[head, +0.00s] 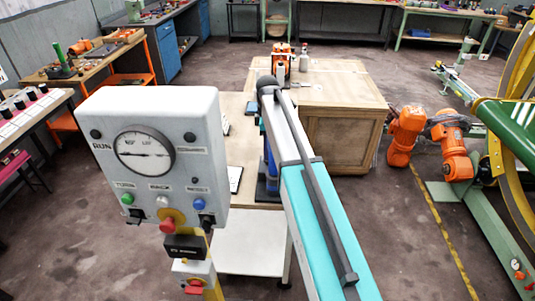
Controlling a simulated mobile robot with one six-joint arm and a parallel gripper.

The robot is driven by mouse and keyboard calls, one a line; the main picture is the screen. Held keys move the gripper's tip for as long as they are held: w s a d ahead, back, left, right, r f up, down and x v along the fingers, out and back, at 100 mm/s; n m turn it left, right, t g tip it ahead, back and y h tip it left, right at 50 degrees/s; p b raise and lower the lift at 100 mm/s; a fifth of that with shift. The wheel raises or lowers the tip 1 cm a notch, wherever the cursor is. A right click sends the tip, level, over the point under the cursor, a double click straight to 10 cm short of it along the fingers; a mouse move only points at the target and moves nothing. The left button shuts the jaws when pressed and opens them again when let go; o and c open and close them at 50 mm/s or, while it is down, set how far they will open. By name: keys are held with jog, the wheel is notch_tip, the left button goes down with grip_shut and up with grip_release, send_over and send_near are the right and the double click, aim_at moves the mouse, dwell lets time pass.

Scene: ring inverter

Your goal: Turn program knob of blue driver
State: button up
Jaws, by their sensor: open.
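A narrow blue upright unit (269,158) stands on the bench, just left of a long teal and grey beam. It may be the blue driver. The beam hides much of it, and I cannot make out a program knob on it. My gripper cannot be made out in the head view.
The teal beam (325,232) with a dark rod crosses the foreground. A grey control box (155,165) with a gauge and buttons fills the left front. A wooden crate (343,142) stands behind the bench. An orange robot arm (405,138) is at right. Floor beyond is open.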

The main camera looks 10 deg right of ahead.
jog(key=shift+f+p, duration=0.35)
jog(key=shift+f, duration=1.55)
jog(key=c, duration=1)
